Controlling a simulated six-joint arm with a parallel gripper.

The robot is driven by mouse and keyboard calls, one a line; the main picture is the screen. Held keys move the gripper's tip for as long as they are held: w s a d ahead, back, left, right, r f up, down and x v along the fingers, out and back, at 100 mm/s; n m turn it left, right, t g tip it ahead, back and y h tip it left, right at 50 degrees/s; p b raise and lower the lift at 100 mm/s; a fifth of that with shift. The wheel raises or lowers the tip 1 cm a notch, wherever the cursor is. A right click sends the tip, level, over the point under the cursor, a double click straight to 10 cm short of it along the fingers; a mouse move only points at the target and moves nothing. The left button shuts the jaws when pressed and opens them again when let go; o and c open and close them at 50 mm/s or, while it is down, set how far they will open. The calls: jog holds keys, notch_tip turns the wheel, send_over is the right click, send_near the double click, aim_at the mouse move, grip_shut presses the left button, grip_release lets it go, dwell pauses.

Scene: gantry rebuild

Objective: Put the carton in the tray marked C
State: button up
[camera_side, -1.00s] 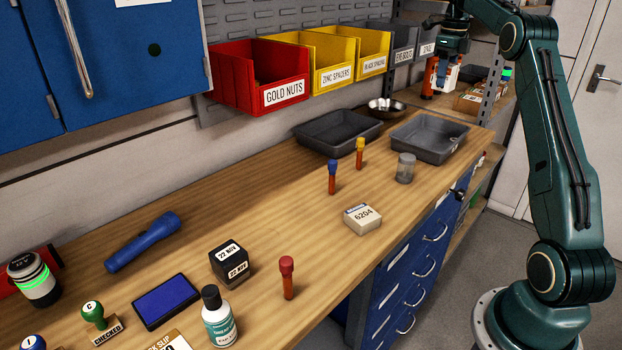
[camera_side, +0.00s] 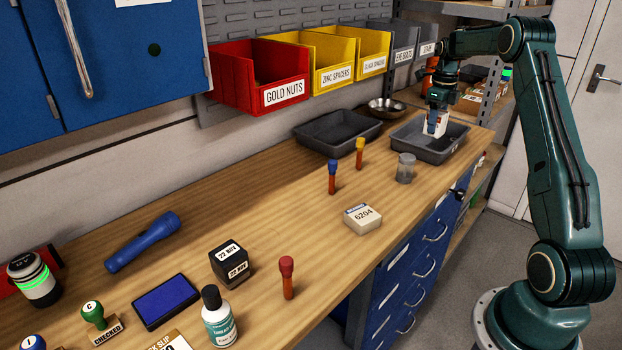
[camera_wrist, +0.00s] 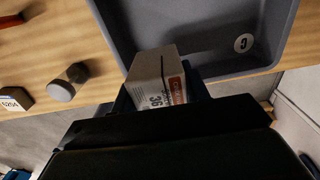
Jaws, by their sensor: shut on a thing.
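My gripper (camera_side: 440,102) is shut on a white carton (camera_side: 435,123) with an orange patch. In the wrist view the carton (camera_wrist: 158,78) sits between the dark fingers (camera_wrist: 165,98), its printed side partly covered. The carton hangs over the right-hand grey tray (camera_side: 408,141), low and near its floor. I cannot tell whether it touches the tray.
A second dark tray (camera_side: 320,137) and a metal bowl (camera_side: 386,108) stand behind. A small jar (camera_side: 405,168), a 6204 box (camera_side: 362,218) and blue-topped (camera_side: 332,178) and yellow-topped (camera_side: 360,153) pegs stand in front and left. Labelled bins (camera_side: 262,85) hang above.

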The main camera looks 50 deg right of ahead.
jog(key=shift+f, duration=1.05)
jog(key=shift+f, duration=2.1)
jog(key=shift+f, duration=0.15)
jog(key=o, duration=1.1)
jog(key=shift+c, duration=0.2)
notch_tip(320, 180, up, 12)
jog(key=shift+r, duration=0.1)
